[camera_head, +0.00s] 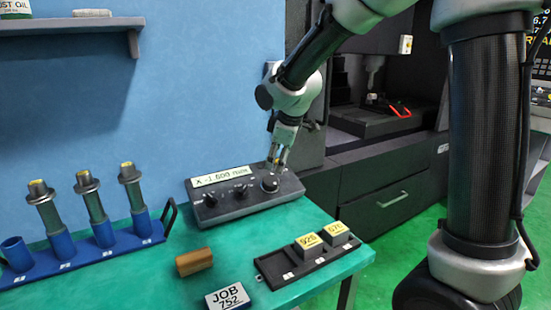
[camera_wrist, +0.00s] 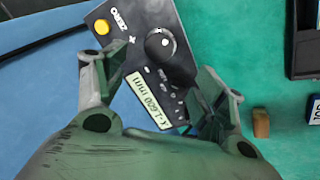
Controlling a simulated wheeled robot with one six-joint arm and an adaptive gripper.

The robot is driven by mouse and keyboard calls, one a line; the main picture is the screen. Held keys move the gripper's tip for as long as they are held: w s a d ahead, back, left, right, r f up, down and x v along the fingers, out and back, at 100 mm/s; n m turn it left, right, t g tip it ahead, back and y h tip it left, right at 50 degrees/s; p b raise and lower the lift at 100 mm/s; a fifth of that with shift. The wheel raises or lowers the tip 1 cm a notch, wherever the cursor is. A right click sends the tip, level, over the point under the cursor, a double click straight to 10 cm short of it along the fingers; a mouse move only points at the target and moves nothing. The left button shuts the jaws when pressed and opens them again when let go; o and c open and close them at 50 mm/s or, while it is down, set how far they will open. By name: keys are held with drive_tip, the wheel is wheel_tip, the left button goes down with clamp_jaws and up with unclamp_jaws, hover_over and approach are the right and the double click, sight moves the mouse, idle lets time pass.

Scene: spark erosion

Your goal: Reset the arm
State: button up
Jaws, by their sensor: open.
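My gripper (camera_head: 277,163) hangs pointing down at the right end of a dark control box (camera_head: 232,208), close to its large black knob (camera_head: 269,183). In the wrist view my gripper (camera_wrist: 172,75) has its two fingers apart, with the box (camera_wrist: 126,27) beneath them. The knob (camera_wrist: 160,44) shows clear of both fingers there. Nothing is held. The box's lit display (camera_head: 220,176) reads about X -1.600 mm. I cannot tell how much height separates the fingertips from the box.
A blue rack (camera_head: 90,256) with several upright tool holders stands at left. A brown block (camera_head: 194,261), a JOB 752 card (camera_head: 228,297) and a black tray (camera_head: 291,273) with two yellow-topped blocks lie on the green table. A dark machine (camera_head: 385,150) stands behind; a shelf (camera_head: 70,25) is upper left.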

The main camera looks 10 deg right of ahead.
drive_tip(key=s+d+r+m, duration=0.2)
drive_tip(key=s+d+m, duration=0.2)
drive_tip(key=s, duration=0.6)
drive_tip(key=s+d+r+m, duration=0.2)
drive_tip(key=s+d+m, duration=0.2)
drive_tip(key=s+d, duration=0.5)
drive_tip(key=s+d+r+m+h, duration=0.1)
drive_tip(key=s+d+m, duration=0.4)
drive_tip(key=s, duration=0.6)
drive_tip(key=shift+s+d+r+g, duration=0.2)
drive_tip(key=shift+d+r+g, duration=0.1)
drive_tip(key=shift+d+r, duration=0.4)
